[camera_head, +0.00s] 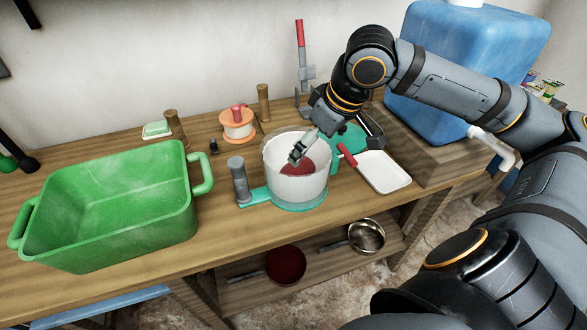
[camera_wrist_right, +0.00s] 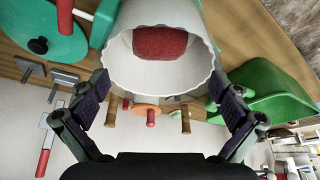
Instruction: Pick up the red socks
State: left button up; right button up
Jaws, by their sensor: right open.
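The red socks (camera_head: 297,165) lie as a red bundle at the bottom of a white round tub (camera_head: 300,190) that stands on a teal base. In the right wrist view the red socks (camera_wrist_right: 160,43) show through the tub's scalloped opening (camera_wrist_right: 160,85). My right gripper (camera_head: 297,154) is at the tub's mouth, above the socks. In the right wrist view my right gripper (camera_wrist_right: 158,80) has its fingers spread wide, with nothing held between them. One finger appears in front of part of the socks in the head view. My left gripper is not in view.
A large green basin (camera_head: 120,205) stands left of the tub. A grey post (camera_head: 239,182) stands beside the tub. A white tray (camera_head: 382,171) lies to the right, near a big blue container (camera_head: 455,70). Pans (camera_head: 285,265) sit on the lower shelf.

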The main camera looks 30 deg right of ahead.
aim_at(301, 164)
jog(key=p+x, duration=0.1)
jog(key=p, duration=0.1)
jog(key=p+x, duration=0.2)
jog(key=shift+w+p, duration=0.35)
jog(key=shift+a+f+p, duration=0.1)
jog(key=shift+f+p, duration=0.2)
jog(key=shift+f, duration=0.05)
jog(key=shift+b+x, duration=0.45)
jog(key=shift+x, duration=0.4)
jog(key=shift+b+x, duration=0.75)
jog(key=shift+x, duration=1.2)
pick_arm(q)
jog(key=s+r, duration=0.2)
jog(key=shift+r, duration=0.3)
pick_arm(e)
jog(key=shift+w, duration=0.2)
jog(key=shift+r, duration=0.1)
jog(key=c, duration=1.1)
pick_arm(q)
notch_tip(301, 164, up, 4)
jog(key=p, duration=0.3)
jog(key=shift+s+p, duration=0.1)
jog(key=shift+p, duration=0.3)
pick_arm(e)
notch_tip(301, 164, up, 10)
jog(key=shift+r, duration=0.1)
jog(key=shift+c, duration=0.2)
